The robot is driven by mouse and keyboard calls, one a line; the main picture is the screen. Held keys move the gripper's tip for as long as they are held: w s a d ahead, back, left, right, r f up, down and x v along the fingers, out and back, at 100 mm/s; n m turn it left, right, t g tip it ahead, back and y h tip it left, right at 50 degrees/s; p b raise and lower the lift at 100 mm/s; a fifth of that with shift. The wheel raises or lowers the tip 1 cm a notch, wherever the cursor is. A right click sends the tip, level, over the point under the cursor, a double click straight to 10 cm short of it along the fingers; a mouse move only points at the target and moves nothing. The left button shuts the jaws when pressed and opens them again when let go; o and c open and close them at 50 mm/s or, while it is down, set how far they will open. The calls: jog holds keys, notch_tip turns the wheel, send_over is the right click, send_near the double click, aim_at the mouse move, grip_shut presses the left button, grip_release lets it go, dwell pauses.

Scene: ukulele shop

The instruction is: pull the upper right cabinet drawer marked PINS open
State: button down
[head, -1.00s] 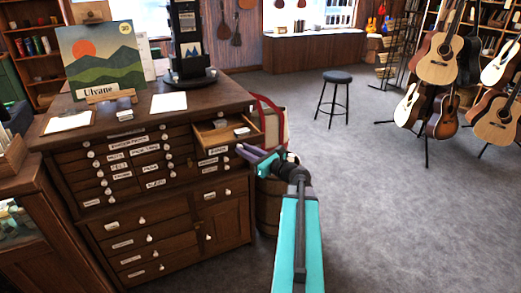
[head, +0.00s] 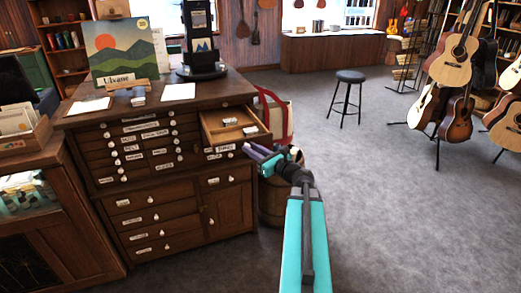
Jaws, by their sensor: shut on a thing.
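The upper right drawer (head: 237,142) of the dark wooden cabinet (head: 185,190) stands well open, with small pale items (head: 250,130) inside. Its label is too small to read for sure. My gripper (head: 248,149), with purple fingers, is at the front of this drawer, shut on its knob. The fingers hide the knob itself. The other drawers of the cabinet look shut, with white knobs and labels.
A barrel (head: 272,200) and a red-edged bag (head: 275,118) stand close to the cabinet's right side. A stool (head: 350,77) and guitars on stands (head: 457,110) are farther right. The grey carpet (head: 390,200) between is clear.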

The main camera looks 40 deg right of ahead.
jog(key=shift+a, duration=0.25)
jog(key=c, duration=1.6)
grip_release()
jog(key=shift+d, duration=0.2)
jog(key=s, duration=0.3)
jog(key=s+p, duration=0.1)
jog(key=s, duration=0.2)
jog(key=shift+d+r, duration=0.1)
jog(key=shift+d, duration=0.1)
